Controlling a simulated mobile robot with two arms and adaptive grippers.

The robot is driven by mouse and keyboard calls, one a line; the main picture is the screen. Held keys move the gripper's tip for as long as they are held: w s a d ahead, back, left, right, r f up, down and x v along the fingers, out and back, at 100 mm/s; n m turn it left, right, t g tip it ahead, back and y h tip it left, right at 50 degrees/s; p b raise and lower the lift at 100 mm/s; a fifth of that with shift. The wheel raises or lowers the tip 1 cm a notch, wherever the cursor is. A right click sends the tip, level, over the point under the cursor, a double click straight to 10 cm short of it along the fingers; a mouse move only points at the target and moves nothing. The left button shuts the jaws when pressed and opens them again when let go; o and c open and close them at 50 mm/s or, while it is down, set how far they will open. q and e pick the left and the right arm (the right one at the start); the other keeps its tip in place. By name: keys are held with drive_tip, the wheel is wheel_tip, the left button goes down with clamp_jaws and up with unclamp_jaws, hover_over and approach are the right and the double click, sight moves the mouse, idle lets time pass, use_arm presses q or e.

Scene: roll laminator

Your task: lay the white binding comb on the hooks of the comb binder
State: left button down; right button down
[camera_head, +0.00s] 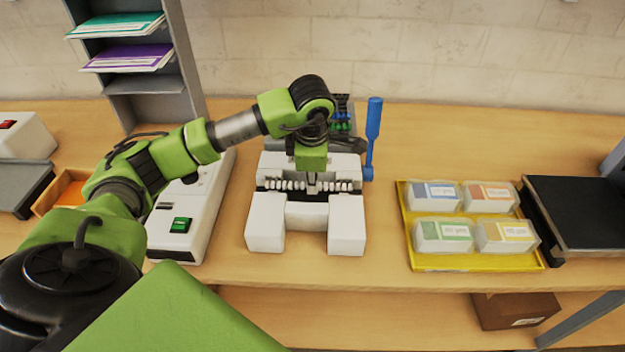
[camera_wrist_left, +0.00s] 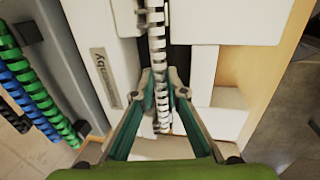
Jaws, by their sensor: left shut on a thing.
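The white binding comb (camera_head: 285,184) lies lengthwise along the front slot of the white comb binder (camera_head: 265,233). In the left wrist view the comb (camera_wrist_left: 155,45) runs up from between the fingers along the binder's dark slot. My left gripper (camera_head: 313,187) points down at the middle of the binder. Its two fingers close around the comb, as the left wrist view (camera_wrist_left: 160,100) shows. The hooks are hidden by the comb and fingers, so I cannot tell whether the comb sits on them. My right gripper is not in view.
A blue lever (camera_head: 373,140) stands at the binder's right. Green and blue combs (camera_wrist_left: 35,90) hang behind it. A white laminator (camera_head: 180,220) is on the left. A yellow tray (camera_head: 480,262) with several boxes is on the right. Bare table lies between binder and tray.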

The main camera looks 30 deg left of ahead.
use_arm(q)
drive_tip(key=shift+f, duration=0.2)
drive_tip(key=c, duration=2)
unclamp_jaws()
drive_tip(key=shift+o, duration=0.2)
drive_tip(key=v, duration=1.2)
